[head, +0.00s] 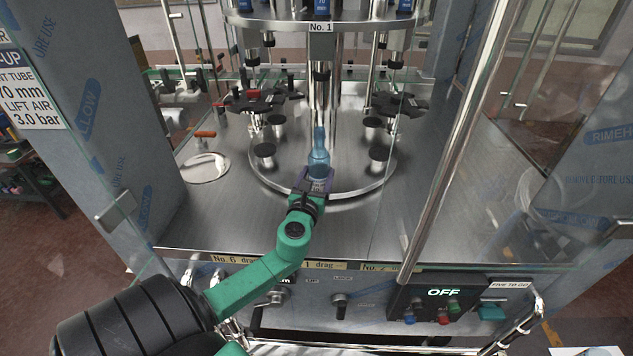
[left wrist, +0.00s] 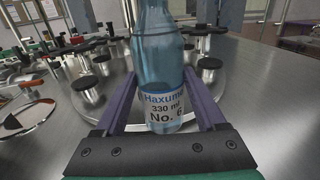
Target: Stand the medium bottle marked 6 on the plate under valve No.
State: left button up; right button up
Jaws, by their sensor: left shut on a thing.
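The blue bottle (head: 319,158) is upright at the front of the round carousel, below the valve (head: 320,72) under the sign No. 1 (head: 320,27). In the left wrist view the bottle (left wrist: 158,60) has a white label reading 330 ml, No. 6. My left gripper (head: 316,182) is shut on its lower part, with a purple finger on each side. Black-topped plates stand to the left (head: 265,150) and right (head: 380,153). Any plate directly under the bottle is hidden, so I cannot tell whether its base touches one. My right gripper is out of view.
The steel deck (head: 225,225) is clear in front of the carousel (head: 350,192). A round lid-like disc (head: 205,168) and an orange-handled tool (head: 205,134) lie left. A slanted metal post (head: 455,140) and clear panels stand right. A control panel reading OFF (head: 444,293) is at front.

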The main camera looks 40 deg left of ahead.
pick_arm(q)
jog(key=shift+s+a+b+x, duration=0.25)
jog(key=shift+b+x, duration=0.35)
jog(key=shift+x, duration=1.3)
jog(key=shift+s+a+b+x, duration=0.1)
jog(key=shift+a+b+x, duration=0.35)
jog(key=shift+x, duration=1.45)
jog(key=shift+s+a+b+x, duration=0.15)
jog(key=shift+b+x, duration=0.55)
jog(key=shift+x, duration=1.2)
jog(key=shift+w+a+f, duration=0.15)
jog(key=shift+f, duration=0.3)
jog(key=shift+f+b, duration=0.2)
jog(key=shift+b, duration=0.15)
jog(key=o, duration=1.3)
jog(key=b+v, duration=0.1)
jog(key=v, duration=1.3)
jog(key=shift+s+d, duration=0.2)
jog(key=shift+s, duration=0.15)
